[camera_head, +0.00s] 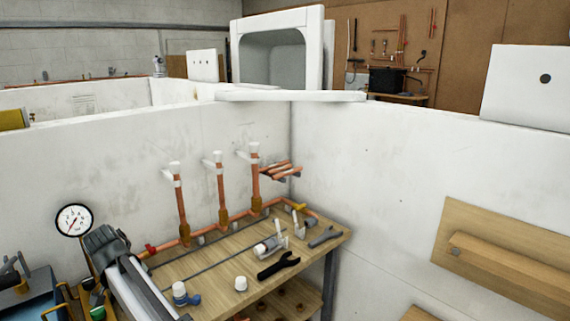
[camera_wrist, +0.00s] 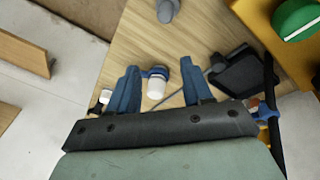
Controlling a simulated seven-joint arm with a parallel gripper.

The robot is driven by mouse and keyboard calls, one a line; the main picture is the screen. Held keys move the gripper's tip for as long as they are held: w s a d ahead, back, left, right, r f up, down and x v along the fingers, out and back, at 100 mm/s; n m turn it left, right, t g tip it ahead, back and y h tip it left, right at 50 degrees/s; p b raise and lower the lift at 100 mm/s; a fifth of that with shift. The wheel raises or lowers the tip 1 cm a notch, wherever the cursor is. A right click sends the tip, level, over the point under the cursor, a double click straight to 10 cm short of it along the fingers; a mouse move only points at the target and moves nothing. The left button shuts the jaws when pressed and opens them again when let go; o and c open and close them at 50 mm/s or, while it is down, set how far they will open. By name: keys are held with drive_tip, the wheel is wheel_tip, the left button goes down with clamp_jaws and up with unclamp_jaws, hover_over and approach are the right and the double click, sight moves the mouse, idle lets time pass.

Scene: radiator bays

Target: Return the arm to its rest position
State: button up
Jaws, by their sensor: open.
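My gripper (camera_wrist: 159,66) shows in the wrist view, with its two blue fingers spread apart above the wooden bench (camera_wrist: 212,30). Between the fingers in the picture is a small white cylinder with a blue fitting (camera_wrist: 156,86); the fingers do not hold it. I cannot tell how high the gripper is above it. In the head view I cannot make out the fingers. A grey and black body (camera_head: 135,285) rises at the lower left there, and I cannot tell whether it is my arm. The rest position is not marked in either view.
A pressure gauge (camera_head: 74,220) stands at left. A wooden shelf (camera_head: 500,258) projects at right.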

drive_tip(key=s+d+f+g, duration=0.2)
drive_tip(key=s+d+f, duration=0.2)
drive_tip(key=d+f, duration=0.9)
drive_tip(key=s+d+f+g+h, duration=0.1)
drive_tip(key=s+d+f+g, duration=0.25)
drive_tip(key=d+f, duration=0.95)
drive_tip(key=s+d+f+g, duration=0.1)
drive_tip(key=s+d+f, duration=0.4)
drive_tip(key=d+f, duration=0.9)
drive_tip(key=s+d+f+g+y, duration=0.1)
drive_tip(key=s+d+f, duration=0.5)
drive_tip(key=s+d, duration=0.2)
drive_tip(key=s+d+f+g+y, duration=0.1)
drive_tip(key=s+d+f+y, duration=0.1)
drive_tip(key=s+d+f, duration=0.4)
drive_tip(key=s+d, duration=0.2)
drive_tip(key=s, duration=0.2)
drive_tip(key=shift+d+f, duration=0.15)
drive_tip(key=shift+d, duration=0.2)
